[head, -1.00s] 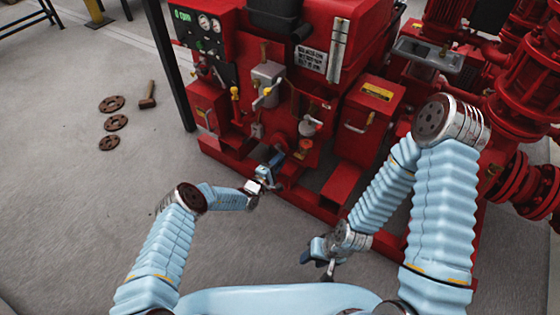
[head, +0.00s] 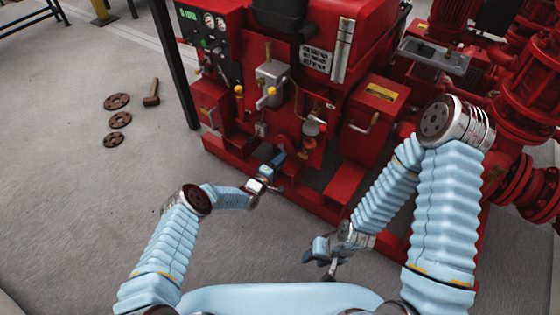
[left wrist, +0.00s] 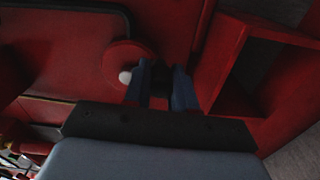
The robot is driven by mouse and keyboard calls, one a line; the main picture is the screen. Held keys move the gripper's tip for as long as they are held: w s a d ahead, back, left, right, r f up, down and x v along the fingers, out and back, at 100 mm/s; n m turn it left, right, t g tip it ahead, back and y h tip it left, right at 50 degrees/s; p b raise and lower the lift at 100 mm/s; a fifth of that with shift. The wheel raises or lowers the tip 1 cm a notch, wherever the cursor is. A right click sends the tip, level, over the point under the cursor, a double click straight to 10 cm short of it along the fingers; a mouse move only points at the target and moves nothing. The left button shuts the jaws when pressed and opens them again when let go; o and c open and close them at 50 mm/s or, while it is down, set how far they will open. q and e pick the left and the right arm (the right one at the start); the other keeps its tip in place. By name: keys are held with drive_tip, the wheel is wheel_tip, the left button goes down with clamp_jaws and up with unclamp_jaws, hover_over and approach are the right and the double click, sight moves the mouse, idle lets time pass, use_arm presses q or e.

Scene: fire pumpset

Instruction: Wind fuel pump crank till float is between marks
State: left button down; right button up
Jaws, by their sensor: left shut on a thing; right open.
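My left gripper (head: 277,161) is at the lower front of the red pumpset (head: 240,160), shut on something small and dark. In the left wrist view its blue fingers (left wrist: 161,86) stand in front of a red disc (left wrist: 128,62) with a pale round knob (left wrist: 125,77) beside the left finger. The disc looks like part of the crank; the grip itself is mostly hidden by the fingers. A pale upright gauge (head: 342,38) is on the upper front; its float and marks are too small to read. My right gripper (head: 328,262) is open and empty, low and apart from the machine.
A panel with round dials (head: 214,24) is at the machine's upper left. A red box with a handle (head: 368,108) is to the right of the gauge's foot. Rusty flanges (head: 117,101) and a hammer (head: 151,92) lie on the floor at left, where it is mostly clear.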

use_arm(q)
drive_tip(key=c, duration=0.9)
unclamp_jaws()
drive_tip(key=p+v, duration=0.3)
drive_tip(key=v, duration=1)
drive_tip(key=shift+s+a, duration=0.2)
drive_tip(key=shift+s, duration=0.2)
